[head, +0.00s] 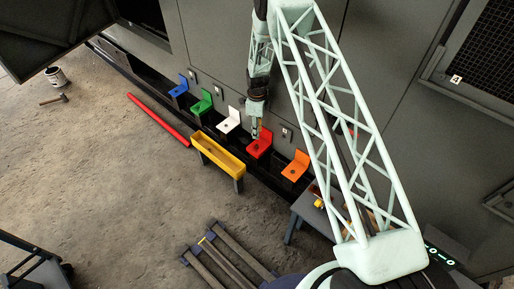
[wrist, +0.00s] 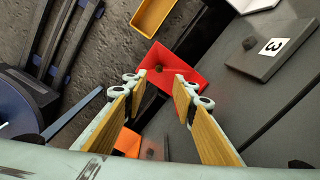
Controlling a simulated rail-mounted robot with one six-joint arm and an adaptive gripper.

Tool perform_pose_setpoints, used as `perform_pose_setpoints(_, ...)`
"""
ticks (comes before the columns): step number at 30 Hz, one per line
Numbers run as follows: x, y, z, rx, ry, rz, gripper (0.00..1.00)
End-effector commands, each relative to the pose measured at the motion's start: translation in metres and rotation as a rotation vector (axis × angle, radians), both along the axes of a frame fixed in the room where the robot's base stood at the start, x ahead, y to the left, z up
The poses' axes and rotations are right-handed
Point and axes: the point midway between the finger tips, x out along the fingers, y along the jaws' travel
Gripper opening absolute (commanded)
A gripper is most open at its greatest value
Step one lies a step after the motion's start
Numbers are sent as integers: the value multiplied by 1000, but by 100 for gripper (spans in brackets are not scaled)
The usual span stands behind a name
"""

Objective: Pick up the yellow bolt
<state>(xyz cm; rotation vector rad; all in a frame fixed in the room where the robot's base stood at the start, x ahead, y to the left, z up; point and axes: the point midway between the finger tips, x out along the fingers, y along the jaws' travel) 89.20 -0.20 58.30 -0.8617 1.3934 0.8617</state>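A small yellow item (head: 319,203), which may be the yellow bolt, lies on a grey table (head: 308,212) at the lower right of the head view, close to my arm's lattice link. It is too small to make out its shape, and I see no yellow bolt in the wrist view. My gripper (head: 256,134) hangs just above the red bracket (head: 263,142), well away from that table. In the wrist view my gripper (wrist: 159,78) is open, with nothing between its two fingers. The red bracket (wrist: 183,68) with a dark round spot shows beyond the fingertips.
Blue (head: 180,87), green (head: 203,104), white (head: 229,122) and orange (head: 296,167) brackets line the grey wall. A yellow trough (head: 222,158) stands before them. A red bar (head: 160,119) and a dark slatted frame (head: 225,255) are on the floor. Open floor lies left.

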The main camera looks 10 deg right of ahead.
Motion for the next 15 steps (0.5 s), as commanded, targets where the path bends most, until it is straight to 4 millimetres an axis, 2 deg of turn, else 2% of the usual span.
perform_pose_setpoints(6, -1, 0, -29, 0, 1, 0, 26)
perform_pose_setpoints(15, 0, 0, -53, 0, 0, 0, 26)
